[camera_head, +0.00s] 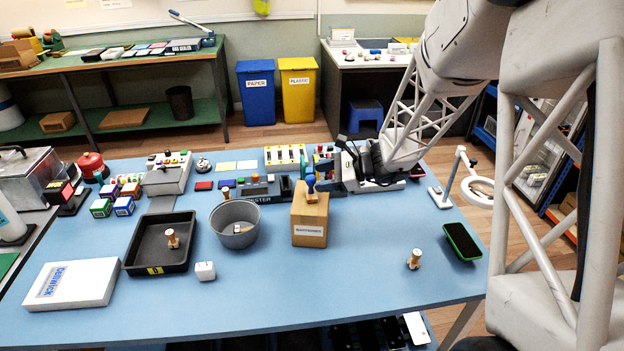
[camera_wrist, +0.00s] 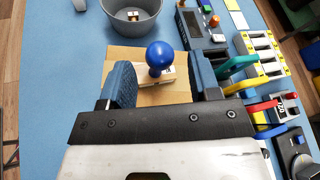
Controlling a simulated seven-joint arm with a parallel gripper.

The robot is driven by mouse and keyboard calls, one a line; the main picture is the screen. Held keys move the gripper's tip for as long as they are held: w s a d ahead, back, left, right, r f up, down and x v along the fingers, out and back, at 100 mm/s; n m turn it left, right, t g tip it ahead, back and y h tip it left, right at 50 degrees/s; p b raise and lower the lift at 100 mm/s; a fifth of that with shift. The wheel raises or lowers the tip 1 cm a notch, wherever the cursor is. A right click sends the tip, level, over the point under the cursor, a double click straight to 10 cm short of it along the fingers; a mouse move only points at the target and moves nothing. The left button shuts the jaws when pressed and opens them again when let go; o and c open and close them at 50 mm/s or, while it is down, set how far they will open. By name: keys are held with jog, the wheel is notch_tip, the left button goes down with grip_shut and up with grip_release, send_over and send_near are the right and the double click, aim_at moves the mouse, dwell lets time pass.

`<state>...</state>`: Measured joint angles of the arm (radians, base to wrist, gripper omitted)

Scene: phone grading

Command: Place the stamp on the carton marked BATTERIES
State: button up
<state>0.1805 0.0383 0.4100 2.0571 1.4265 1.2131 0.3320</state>
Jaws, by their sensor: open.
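A stamp with a round blue knob and a pale wooden base (camera_head: 310,185) stands upright on top of the brown carton (camera_head: 309,218), whose front label appears to read BATTERIES. The blue knob of the stamp also shows in the wrist view (camera_wrist: 160,54), above the carton top (camera_wrist: 125,54). My gripper (camera_wrist: 162,75) is open, with its blue fingers on either side of the stamp in that view. Gaps show between the stamp and both fingers.
Left of the carton are a grey pot (camera_head: 235,238) with a small object inside and a black tray (camera_head: 137,262) with a small wooden piece. Another wooden piece (camera_head: 414,260) and a phone (camera_head: 462,241) lie right. The blue table front is mostly clear.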

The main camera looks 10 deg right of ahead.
jog(key=v, duration=0.6)
jog(key=shift+d, duration=0.25)
jog(key=shift+s, duration=0.1)
jog(key=shift+r, duration=0.1)
jog(key=s+a+r+n+g+h, duration=0.2)
jog(key=s+r+n+h, duration=0.15)
jog(key=s, duration=0.55)
jog(key=s+a+r+n+g+h, duration=0.25)
jog(key=s+n, duration=0.25)
jog(key=s, duration=0.3)
jog(key=s+d+r+n+t+h, duration=0.1)
jog(key=s+d+r+n+h, duration=0.1)
jog(key=s, duration=0.6)
jog(key=s+d+r+n+t+h, duration=0.1)
jog(key=s+r+n+t+h, duration=0.1)
jog(key=s+n+h, duration=0.3)
jog(key=s+n, duration=0.1)
jog(key=s, duration=0.2)
jog(key=shift+s+d+r, duration=0.35)
jog(key=shift+s+d, duration=0.05)
